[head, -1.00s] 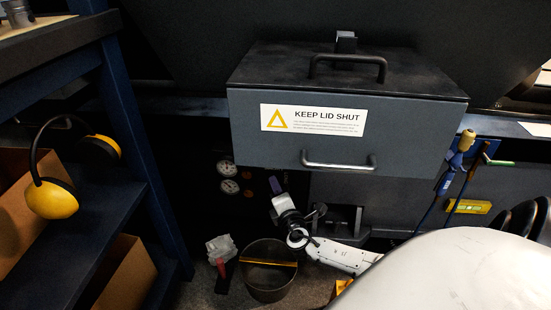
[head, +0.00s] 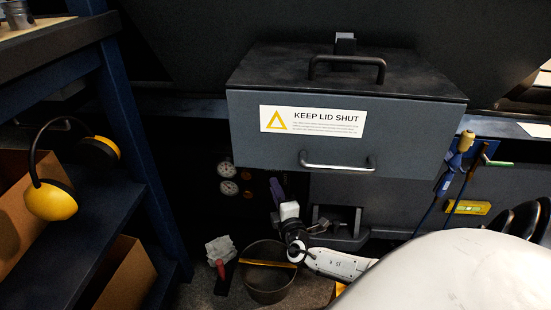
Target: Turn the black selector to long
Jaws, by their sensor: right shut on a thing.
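My right gripper (head: 275,186) reaches up from below to the dark control panel under the grey lidded box. Its jaws are shut at the panel, right of the gauges and orange buttons. The black selector is hidden behind the jaws and hard to pick out against the dark panel. The gripper's place there fits a hold on it. Its pointing direction and any long mark cannot be read. My left gripper is not in view.
The grey box (head: 290,152) labelled KEEP LID SHUT overhangs the panel. Two round gauges (head: 228,170) sit left of the gripper. A round bin (head: 268,285) stands on the floor below. A blue shelf with yellow ear defenders (head: 50,200) is at left.

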